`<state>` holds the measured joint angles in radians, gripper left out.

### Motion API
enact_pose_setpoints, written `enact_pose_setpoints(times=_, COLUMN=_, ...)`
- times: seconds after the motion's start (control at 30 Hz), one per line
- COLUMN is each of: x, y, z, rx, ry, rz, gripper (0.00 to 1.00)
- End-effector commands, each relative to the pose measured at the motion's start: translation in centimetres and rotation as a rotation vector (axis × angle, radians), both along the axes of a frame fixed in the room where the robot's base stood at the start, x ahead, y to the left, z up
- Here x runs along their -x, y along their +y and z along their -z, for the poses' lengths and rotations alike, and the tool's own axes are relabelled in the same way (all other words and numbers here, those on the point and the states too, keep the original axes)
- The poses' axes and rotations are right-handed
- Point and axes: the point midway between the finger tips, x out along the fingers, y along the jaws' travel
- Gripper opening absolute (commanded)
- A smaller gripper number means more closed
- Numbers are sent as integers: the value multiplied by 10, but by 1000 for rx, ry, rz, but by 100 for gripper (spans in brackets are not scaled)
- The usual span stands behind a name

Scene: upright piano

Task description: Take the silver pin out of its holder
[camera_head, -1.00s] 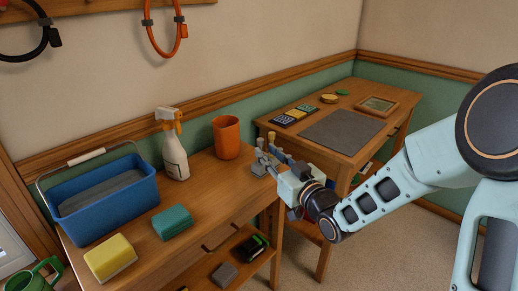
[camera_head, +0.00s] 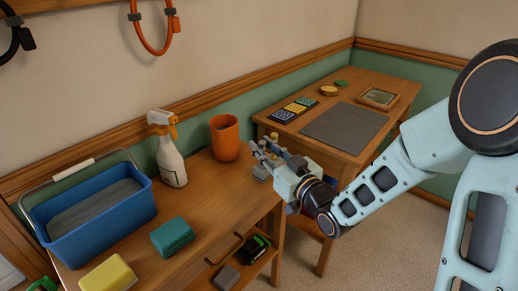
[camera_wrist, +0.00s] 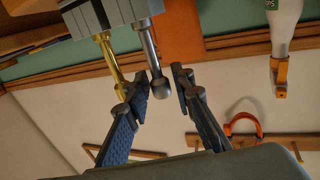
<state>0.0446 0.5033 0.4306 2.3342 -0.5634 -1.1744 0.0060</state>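The silver pin (camera_wrist: 148,52) shows in the wrist view, sticking out of a grey block holder (camera_wrist: 90,16) and ending in a round dark-silver knob. A gold pin (camera_wrist: 109,62) sits in the same holder, to the left of it. My gripper (camera_wrist: 161,80) is open, with the silver pin's knob between its two fingers. A gap shows on the right side of the knob; I cannot tell whether the left finger touches it. In the head view my gripper (camera_head: 277,157) is at the right end of the wooden table, partly hiding the holder (camera_head: 261,172).
An orange cup (camera_head: 225,138) stands just left of the holder, with a spray bottle (camera_head: 171,160) beyond it. A blue bucket (camera_head: 98,218), a green sponge (camera_head: 173,237) and a yellow sponge (camera_head: 108,275) are further left. A second table (camera_head: 345,155) stands behind.

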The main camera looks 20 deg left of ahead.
Motion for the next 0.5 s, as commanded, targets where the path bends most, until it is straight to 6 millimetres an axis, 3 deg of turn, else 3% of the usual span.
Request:
enact_pose_setpoints(times=0.3, x=1, y=-1, z=0, rx=1, ry=1, rz=0, gripper=21)
enact_pose_setpoints(times=0.5, x=1, y=-1, z=0, rx=0, ry=0, rz=0, gripper=0)
